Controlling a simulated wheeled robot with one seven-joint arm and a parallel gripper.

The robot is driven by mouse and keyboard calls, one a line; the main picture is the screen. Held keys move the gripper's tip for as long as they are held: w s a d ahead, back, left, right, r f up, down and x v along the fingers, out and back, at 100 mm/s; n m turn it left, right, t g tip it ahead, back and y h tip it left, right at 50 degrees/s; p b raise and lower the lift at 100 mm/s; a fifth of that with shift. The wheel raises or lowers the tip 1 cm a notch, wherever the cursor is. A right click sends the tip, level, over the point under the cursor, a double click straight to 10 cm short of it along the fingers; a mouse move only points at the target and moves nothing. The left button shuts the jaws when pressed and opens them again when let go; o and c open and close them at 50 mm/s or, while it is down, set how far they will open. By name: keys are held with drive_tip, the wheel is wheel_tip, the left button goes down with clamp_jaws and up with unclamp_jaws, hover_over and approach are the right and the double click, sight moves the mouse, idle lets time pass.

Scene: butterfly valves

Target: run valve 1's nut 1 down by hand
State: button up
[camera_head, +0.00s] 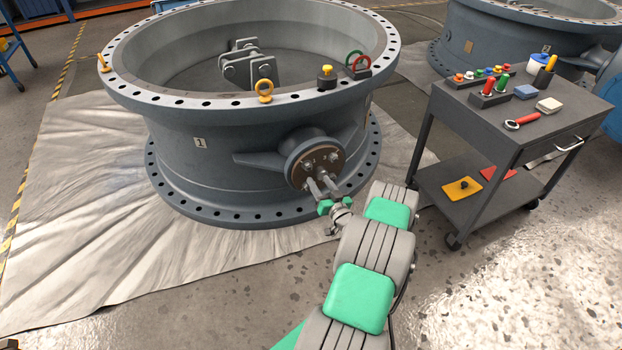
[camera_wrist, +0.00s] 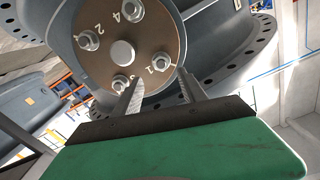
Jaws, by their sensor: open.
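Valve 1 (camera_head: 190,165) is a large grey ring-shaped body with a "1" plate on its side. Its round brown end plate (camera_head: 318,168) faces my arm. In the wrist view the plate (camera_wrist: 103,68) carries several washered nuts with stamped numbers. Nut 1 (camera_wrist: 160,61), beside the stamped "1", sits at the plate's right edge. My gripper (camera_wrist: 158,77) is open, its two fingers pointing at the plate. Nut 1 appears between and just beyond the fingertips, with no contact visible. Another nut (camera_wrist: 122,84) is near the left fingertip. In the head view my gripper (camera_head: 320,184) is just before the plate.
A silver sheet (camera_head: 75,205) lies under the valve. A second valve (camera_head: 465,45) stands behind the cart. The floor at front right is clear.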

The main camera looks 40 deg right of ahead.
sight(309, 166)
drive_tip(key=b+x, duration=0.1)
drive_tip(key=x, duration=0.6)
drive_tip(key=shift+w+r, duration=0.15)
drive_tip(key=shift+w, duration=0.1)
drive_tip(key=shift+c, duration=0.4)
clamp_jaws()
